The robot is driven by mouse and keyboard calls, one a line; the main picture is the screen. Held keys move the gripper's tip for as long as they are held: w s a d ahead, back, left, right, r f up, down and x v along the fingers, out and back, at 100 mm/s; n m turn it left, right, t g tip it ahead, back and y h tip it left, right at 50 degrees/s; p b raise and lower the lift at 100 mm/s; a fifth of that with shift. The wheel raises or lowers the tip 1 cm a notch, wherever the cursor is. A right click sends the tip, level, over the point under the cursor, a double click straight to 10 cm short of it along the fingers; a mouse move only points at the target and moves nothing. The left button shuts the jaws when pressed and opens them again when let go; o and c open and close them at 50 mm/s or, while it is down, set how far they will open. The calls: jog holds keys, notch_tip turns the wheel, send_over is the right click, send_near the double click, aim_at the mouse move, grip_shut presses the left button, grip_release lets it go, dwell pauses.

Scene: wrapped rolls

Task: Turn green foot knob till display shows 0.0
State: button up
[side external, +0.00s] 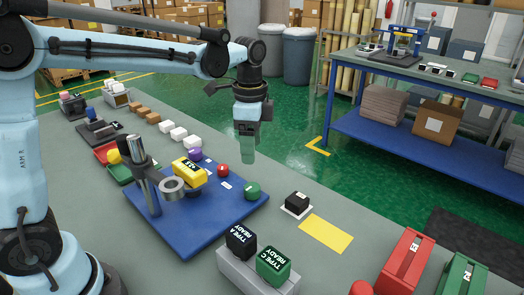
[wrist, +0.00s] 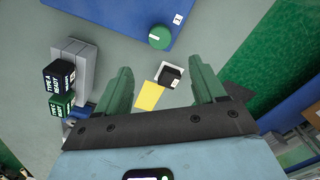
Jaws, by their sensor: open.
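The green foot knob (side external: 252,190) sits at the right corner of the blue plate (side external: 215,226). In the wrist view the green knob (wrist: 160,38) is beyond and between my fingertips, near the top. My gripper (side external: 246,157) has green fingers pointing down; it hangs above the plate's level, apart from the knob. In the wrist view my gripper (wrist: 160,66) is open with nothing between the fingers. The yellow display box (side external: 187,171) stands on the plate; its digits are too small to read surely. A red knob (side external: 223,170) and a purple knob (side external: 195,154) are also on the plate.
A grey post with a ring (side external: 172,187) rises from the plate's left part. A small black block (side external: 297,201) and a yellow mat (side external: 326,234) lie right of the plate. TYPE A and TYPE C blocks sit on a grey stand (side external: 243,276) in front.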

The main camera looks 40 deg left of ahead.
aim_at(253, 186)
notch_tip(253, 186, down, 12)
jog(key=shift+f, duration=0.1)
dwell(0.5)
jog(key=c, duration=1.1)
